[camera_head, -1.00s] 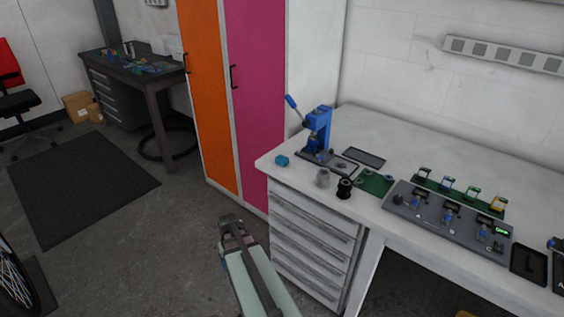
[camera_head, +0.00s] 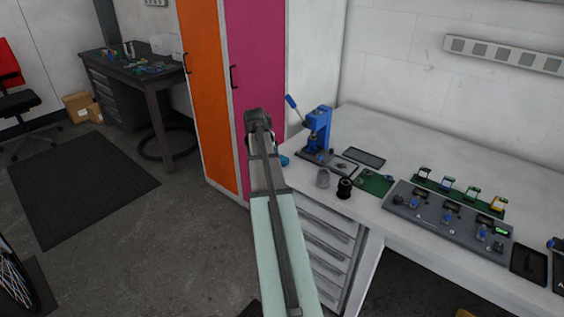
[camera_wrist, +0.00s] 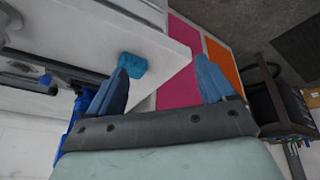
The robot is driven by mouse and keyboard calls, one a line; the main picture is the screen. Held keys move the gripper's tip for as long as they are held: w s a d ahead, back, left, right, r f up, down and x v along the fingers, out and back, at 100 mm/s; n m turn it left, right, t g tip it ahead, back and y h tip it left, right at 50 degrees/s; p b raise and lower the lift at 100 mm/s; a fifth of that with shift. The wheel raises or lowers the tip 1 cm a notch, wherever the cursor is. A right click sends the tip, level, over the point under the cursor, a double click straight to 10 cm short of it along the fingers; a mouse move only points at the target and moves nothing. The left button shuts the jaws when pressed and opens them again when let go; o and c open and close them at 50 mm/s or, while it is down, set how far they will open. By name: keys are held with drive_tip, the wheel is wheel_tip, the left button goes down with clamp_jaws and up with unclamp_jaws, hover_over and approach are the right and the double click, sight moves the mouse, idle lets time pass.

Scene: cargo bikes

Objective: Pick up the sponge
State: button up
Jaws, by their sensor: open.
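The sponge (camera_head: 284,160) is a small blue block on the left corner of the white workbench. In the head view my arm hides part of it. In the wrist view the sponge (camera_wrist: 132,65) lies near the bench edge, just beyond the tip of the left finger. My gripper (camera_wrist: 165,75) has its two blue fingers spread wide with nothing between them. In the head view my gripper (camera_head: 258,118) is raised beside the bench corner, in front of the pink cabinet door.
A blue lever press (camera_head: 318,130) stands right of the sponge. A grey cup (camera_head: 323,179) and a black spool (camera_head: 345,188) stand nearer the front edge. A grey control panel (camera_head: 440,215) lies farther right.

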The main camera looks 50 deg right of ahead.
drive_tip(key=w+d+r+m, duration=0.2)
drive_tip(key=d+r, duration=0.2)
drive_tip(key=r, duration=0.3)
drive_tip(key=m+g, duration=0.2)
drive_tip(key=m, duration=0.4)
hover_over(282, 158)
drive_tip(key=a, duration=0.3)
drive_tip(key=f, duration=0.8)
drive_tip(key=shift+w+d+f, duration=0.2)
drive_tip(key=shift+d+f, duration=0.05)
drive_tip(key=shift+f, duration=0.15)
drive_tip(key=shift+d+x, duration=0.15)
drive_tip(key=shift+x, duration=1.2)
drive_tip(key=shift+d+x, duration=0.15)
drive_tip(key=shift+x, duration=1.15)
drive_tip(key=shift+s+r, duration=0.15)
drive_tip(key=shift+s, duration=0.05)
drive_tip(key=c, duration=1)
